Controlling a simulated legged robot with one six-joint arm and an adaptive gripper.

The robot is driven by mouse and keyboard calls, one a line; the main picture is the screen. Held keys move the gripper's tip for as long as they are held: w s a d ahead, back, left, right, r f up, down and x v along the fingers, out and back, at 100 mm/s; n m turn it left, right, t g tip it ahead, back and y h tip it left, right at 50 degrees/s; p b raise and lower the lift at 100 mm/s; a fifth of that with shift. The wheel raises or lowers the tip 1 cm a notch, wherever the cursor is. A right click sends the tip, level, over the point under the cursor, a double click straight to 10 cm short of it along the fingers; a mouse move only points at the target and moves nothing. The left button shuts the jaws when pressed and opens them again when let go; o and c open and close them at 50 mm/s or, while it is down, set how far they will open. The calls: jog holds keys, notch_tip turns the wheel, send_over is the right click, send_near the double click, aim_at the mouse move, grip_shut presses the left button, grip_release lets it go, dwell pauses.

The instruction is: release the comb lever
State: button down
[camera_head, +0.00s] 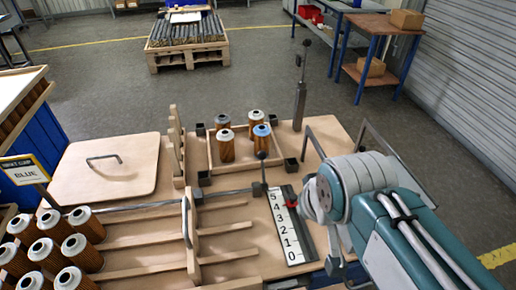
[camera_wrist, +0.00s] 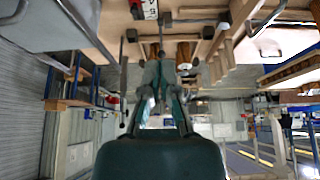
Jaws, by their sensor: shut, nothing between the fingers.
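The comb lever (camera_head: 262,172) is a dark upright arm with a round knob. It stands at the right end of a long metal rod (camera_head: 150,206), left of the number scale. Wooden comb plates (camera_head: 190,238) stand beside the rod. My gripper (camera_wrist: 160,82) is shut and empty in the wrist view, pointing toward the cartridge tray and lever area. In the head view my wrist (camera_head: 318,194) is right of the lever, with a visible gap; the fingertips are mostly hidden there. I cannot tell from the wrist view whether they touch anything.
A number scale (camera_head: 286,226) with a red pointer lies between lever and wrist. A wooden tray (camera_head: 236,164) holds several cartridges behind the lever. A tall grey post (camera_head: 299,104) stands behind right. More cartridges (camera_head: 75,250), a BLUE sign (camera_head: 25,170) and a handled lid (camera_head: 106,172) are left.

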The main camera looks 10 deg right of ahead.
jog(key=w+r+n+g, duration=0.1)
jog(key=w+r+g, duration=0.15)
jog(key=w, duration=1.95)
jog(key=w+f+g, duration=0.1)
jog(key=w+f, duration=0.6)
jog(key=w, duration=0.3)
jog(key=w+f+n, duration=0.1)
jog(key=w+f, duration=0.7)
jog(key=w, duration=0.2)
jog(key=shift+w+g+y, duration=0.2)
jog(key=shift+g+y, duration=0.1)
jog(key=shift+g, duration=0.05)
notch_tip(320, 180, down, 9)
jog(key=s, duration=0.2)
jog(key=shift+s, duration=0.3)
